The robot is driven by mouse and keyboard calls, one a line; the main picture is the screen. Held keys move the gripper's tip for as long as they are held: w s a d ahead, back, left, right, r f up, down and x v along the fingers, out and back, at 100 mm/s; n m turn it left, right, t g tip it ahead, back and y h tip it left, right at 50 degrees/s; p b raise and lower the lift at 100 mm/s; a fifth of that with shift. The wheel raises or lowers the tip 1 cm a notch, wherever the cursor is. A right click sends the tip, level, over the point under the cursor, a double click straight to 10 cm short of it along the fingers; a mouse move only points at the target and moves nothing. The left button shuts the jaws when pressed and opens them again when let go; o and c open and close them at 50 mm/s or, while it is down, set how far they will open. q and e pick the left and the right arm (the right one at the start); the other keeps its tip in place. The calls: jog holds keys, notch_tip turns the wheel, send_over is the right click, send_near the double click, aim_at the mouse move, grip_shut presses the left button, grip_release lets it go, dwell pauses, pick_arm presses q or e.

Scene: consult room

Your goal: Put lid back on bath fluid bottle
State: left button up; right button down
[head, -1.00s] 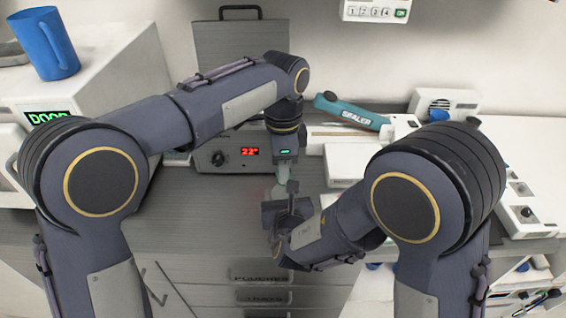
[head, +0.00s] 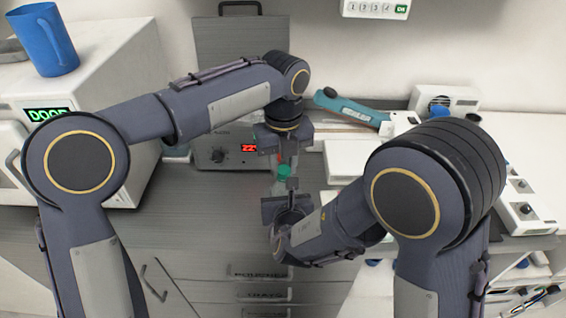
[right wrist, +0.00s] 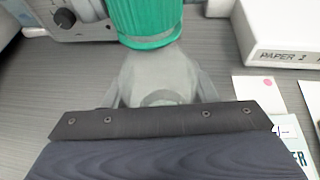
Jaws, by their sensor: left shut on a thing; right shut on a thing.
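The green ribbed lid (head: 284,172) hangs below my left gripper (head: 283,160), which is shut on it. It also shows at the top of the right wrist view (right wrist: 146,18). The bath fluid bottle (right wrist: 155,75) is grey and translucent in the right wrist view. My right gripper (right wrist: 160,122) is shut on it; its dark finger edge crosses in front of the lower bottle. In the head view my right gripper (head: 290,188) is just below the lid and hides most of the bottle. The lid overlaps the bottle's top; I cannot tell whether they touch.
A grey device with a red display (head: 222,155) stands behind the grippers. A teal sealer (head: 350,110) and a white box (head: 350,160) are to the right. A white cabinet with a blue mug (head: 50,48) is at left. The grey counter (head: 200,215) is clear at left front.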

pick_arm(q)
jog(key=m, duration=0.5)
jog(key=shift+m, duration=0.3)
jog(key=m, duration=0.4)
jog(key=shift+m, duration=0.3)
jog(key=o, duration=0.9)
jog(key=shift+o, duration=0.2)
jog(key=shift+r, duration=2.25)
jog(key=shift+c, duration=0.4)
